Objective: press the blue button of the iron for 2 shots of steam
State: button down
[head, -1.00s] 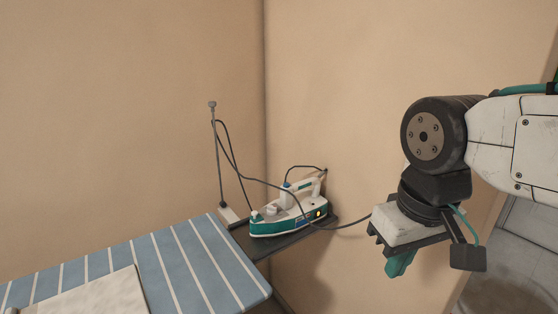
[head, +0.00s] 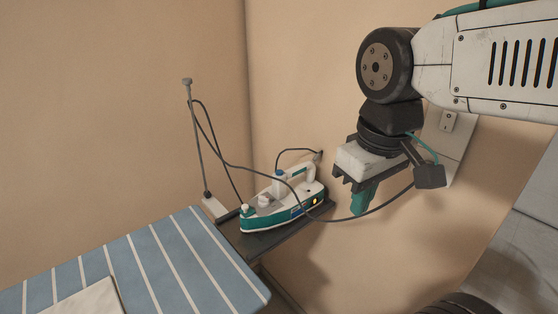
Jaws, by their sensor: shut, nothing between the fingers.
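The iron (head: 268,217) is white and teal and lies flat on a dark shelf at the end of the ironing board. Its blue button (head: 279,172) shows as a small blue spot at the top front of the handle. A small orange light glows on its rear side. My gripper (head: 361,205) points down to the right of the iron, apart from it. Its teal fingers are shut and empty. The fingertips hang at about the iron's height in the picture; their distance from the iron in depth is hard to judge.
The iron's dark cord (head: 375,208) loops from a thin upright rod (head: 197,140) past the handle and behind my gripper. The striped ironing board (head: 185,258) holds a pale folded cloth (head: 90,300). Walls meet behind the iron. A wall switch (head: 448,121) is at the right.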

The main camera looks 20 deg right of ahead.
jog(key=w+a+r+n, duration=0.1)
jog(key=w+r+n, duration=0.2)
jog(key=w+n, duration=0.4)
jog(key=w+r+n, duration=0.3)
jog(key=w+n, duration=0.1)
jog(key=w, duration=0.5)
jog(key=n+g, duration=0.1)
jog(key=n, duration=0.8)
send_over(279, 171)
jog(key=shift+f, duration=0.3)
notch_tip(279, 171, down, 14)
jog(key=shift+f, duration=0.1)
